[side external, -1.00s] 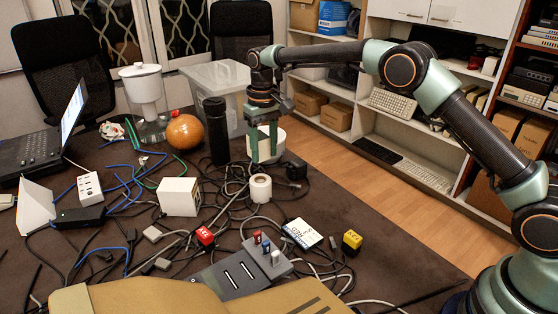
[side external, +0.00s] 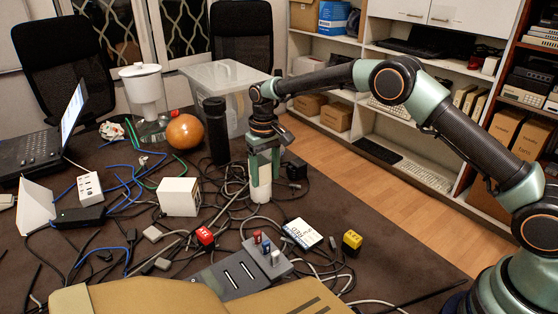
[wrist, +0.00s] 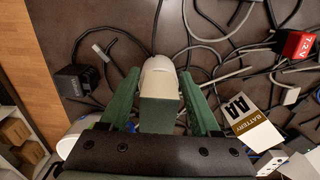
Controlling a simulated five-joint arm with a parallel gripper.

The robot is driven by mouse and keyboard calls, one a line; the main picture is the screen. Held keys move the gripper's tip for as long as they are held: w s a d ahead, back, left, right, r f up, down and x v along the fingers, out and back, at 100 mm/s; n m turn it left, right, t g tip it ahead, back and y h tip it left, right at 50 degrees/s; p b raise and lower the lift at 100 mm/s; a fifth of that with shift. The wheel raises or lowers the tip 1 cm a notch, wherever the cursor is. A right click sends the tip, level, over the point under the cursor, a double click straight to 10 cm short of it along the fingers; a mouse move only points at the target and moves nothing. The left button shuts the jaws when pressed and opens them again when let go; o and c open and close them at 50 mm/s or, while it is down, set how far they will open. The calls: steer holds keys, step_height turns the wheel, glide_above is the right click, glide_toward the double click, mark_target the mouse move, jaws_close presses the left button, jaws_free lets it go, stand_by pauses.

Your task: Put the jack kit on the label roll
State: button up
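The label roll (side external: 262,194) is a white cylinder standing upright among the cables. In the wrist view its white body (wrist: 160,76) shows just past my fingertips. My gripper (side external: 263,178) points down directly over it, fingertips at its upper part.
Loose cables surround the roll. A black adapter (side external: 296,168) lies to its right and a white box (side external: 179,197) to its left. A black cylinder (side external: 216,131) and an orange ball (side external: 185,131) stand behind.

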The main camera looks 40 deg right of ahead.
steer(key=shift+o, duration=0.3)
step_height(320, 180, up, 12)
step_height(320, 180, up, 8)
steer(key=f+t, duration=0.1)
glide_above(265, 165)
steer(key=s+d, duration=0.3)
steer(key=s, duration=0.1)
steer(key=s+d+r+t, duration=0.2)
steer(key=s+r, duration=0.2)
steer(key=s, duration=0.2)
steer(key=s+d+f+t, duration=0.1)
steer(key=s+d+f, duration=0.1)
steer(key=s, duration=0.6)
steer(key=s+d+f+t, duration=0.1)
steer(key=s+d+f, duration=0.1)
steer(key=s, duration=0.7)
steer(key=shift+f+t, duration=0.3)
steer(key=shift+f, duration=0.15)
